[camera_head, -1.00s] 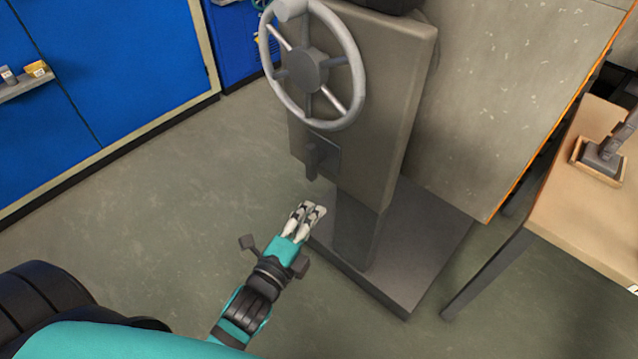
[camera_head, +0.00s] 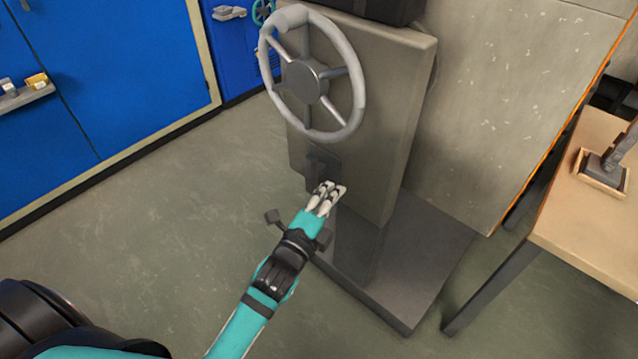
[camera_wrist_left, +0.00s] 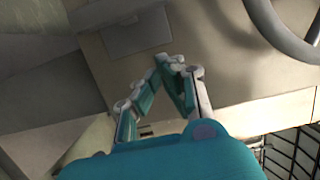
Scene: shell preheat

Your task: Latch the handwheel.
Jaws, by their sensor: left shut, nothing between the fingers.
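The grey handwheel (camera_head: 305,82) is mounted on the front of the grey machine column, its rim and spokes clear in the head view. A small dark latch block (camera_head: 319,168) on a plate sits on the column face below the wheel. My left gripper (camera_head: 335,188) is shut and empty, just below and right of the latch block; I cannot tell whether they touch. In the left wrist view the closed fingertips (camera_wrist_left: 170,61) are near the column face, with a flat rectangular plate (camera_wrist_left: 138,34) beyond and part of the wheel rim (camera_wrist_left: 272,25) at upper right. My right gripper is not in view.
The column stands on a wide dark base plate (camera_head: 405,300). A wooden table (camera_head: 585,225) with a small tray (camera_head: 601,185) is at the right. Blue cabinets (camera_head: 120,80) stand at the back left. The floor (camera_head: 150,230) left of the column is clear.

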